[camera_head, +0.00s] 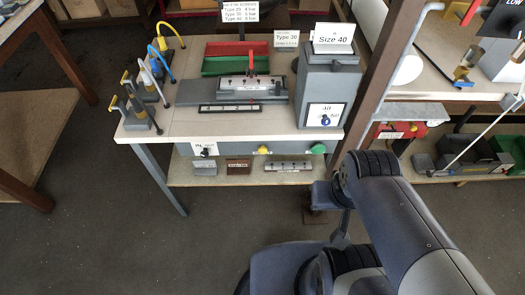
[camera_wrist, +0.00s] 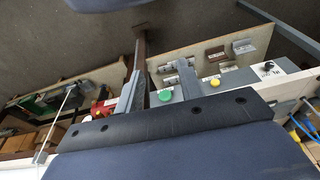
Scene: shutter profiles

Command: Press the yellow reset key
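The yellow reset key (camera_head: 263,150) is a small round button on the grey front panel under the bench top, between a white-labelled black knob (camera_head: 204,150) and a green button (camera_head: 318,148). In the wrist view, the yellow key (camera_wrist: 214,82) is right of the green button (camera_wrist: 165,95). The green button shows between the fingers, and the yellow key lies just right of the right finger. In the head view, my arm largely hides the gripper.
A lower shelf (camera_head: 225,178) with several small profile pieces sits below the panel. A wooden post (camera_head: 368,85) stands at the bench's right end. A grey box marked Size 40 (camera_head: 315,85) stands on the bench. The floor in front is open.

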